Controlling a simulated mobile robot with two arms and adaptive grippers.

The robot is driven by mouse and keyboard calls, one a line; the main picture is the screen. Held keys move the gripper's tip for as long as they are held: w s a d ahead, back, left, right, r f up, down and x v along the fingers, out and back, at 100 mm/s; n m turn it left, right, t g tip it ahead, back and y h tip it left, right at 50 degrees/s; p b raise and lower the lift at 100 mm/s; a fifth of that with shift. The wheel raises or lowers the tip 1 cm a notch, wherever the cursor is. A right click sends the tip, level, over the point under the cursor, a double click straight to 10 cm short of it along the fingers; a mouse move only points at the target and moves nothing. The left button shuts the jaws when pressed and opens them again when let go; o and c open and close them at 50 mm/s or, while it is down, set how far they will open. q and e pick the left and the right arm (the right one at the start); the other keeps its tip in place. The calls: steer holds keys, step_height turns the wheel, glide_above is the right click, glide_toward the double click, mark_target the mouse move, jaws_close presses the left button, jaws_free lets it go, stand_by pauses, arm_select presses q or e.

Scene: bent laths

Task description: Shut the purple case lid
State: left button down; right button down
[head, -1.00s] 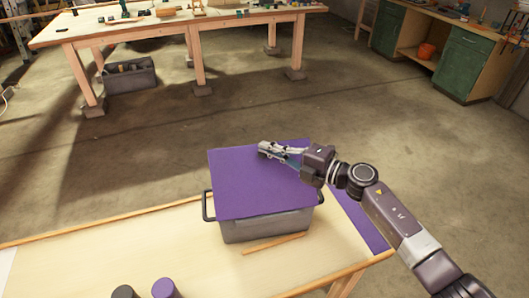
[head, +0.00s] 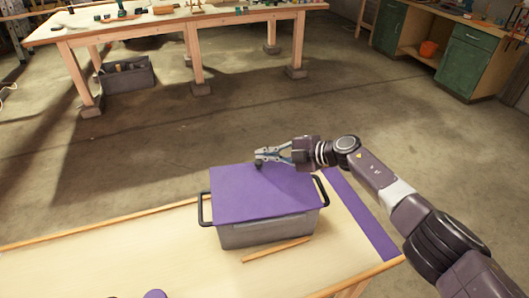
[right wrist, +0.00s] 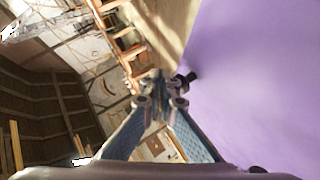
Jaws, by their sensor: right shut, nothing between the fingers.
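The purple lid (head: 262,197) lies over the grey case (head: 268,231) on the table, close to level. Whether a gap is left under its far edge cannot be told, as that side is hidden. A small black knob (head: 259,166) sits at the lid's far edge; it also shows in the right wrist view (right wrist: 187,78). My right gripper (head: 258,155) is shut and empty, its fingertips just beside the knob at the far edge. In the right wrist view the purple lid (right wrist: 255,75) fills the right side.
The case has black handles at both sides. A wooden lath (head: 277,250) lies in front of it on the pale table (head: 150,255). A purple strip (head: 358,215) runs along the table's right end. A purple round thing (head: 155,294) shows at the bottom edge.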

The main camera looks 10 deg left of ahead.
steer(key=shift+w+f, duration=0.1)
steer(key=shift+f, duration=0.25)
steer(key=shift+r, duration=0.1)
